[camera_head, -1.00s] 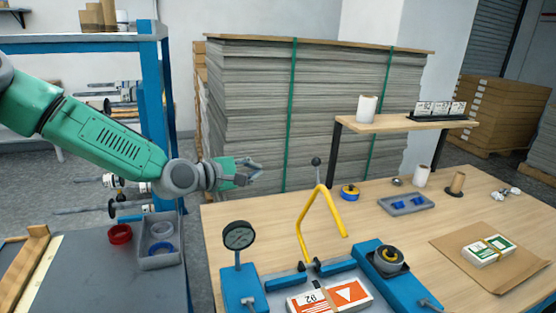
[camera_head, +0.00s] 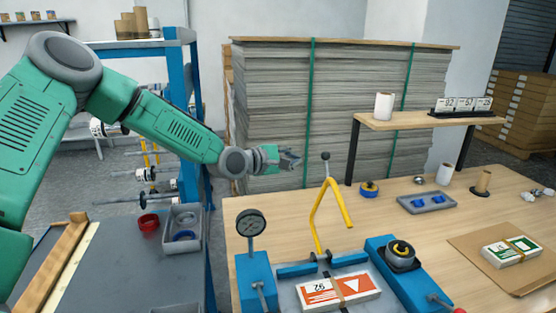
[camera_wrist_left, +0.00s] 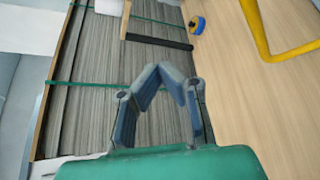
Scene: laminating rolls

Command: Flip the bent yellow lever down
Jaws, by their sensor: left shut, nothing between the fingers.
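My left gripper (camera_head: 298,160) is shut and empty, just left of the knob in the picture and apart from the lever. In the left wrist view the fingers (camera_wrist_left: 172,70) meet at their tips, with the lever off to their right. My right gripper is not in view.
A dial gauge (camera_head: 251,223) stands at the fixture's left, and an orange-and-white pack (camera_head: 325,292) lies in it. Stacked sheets (camera_head: 270,110) rise behind.

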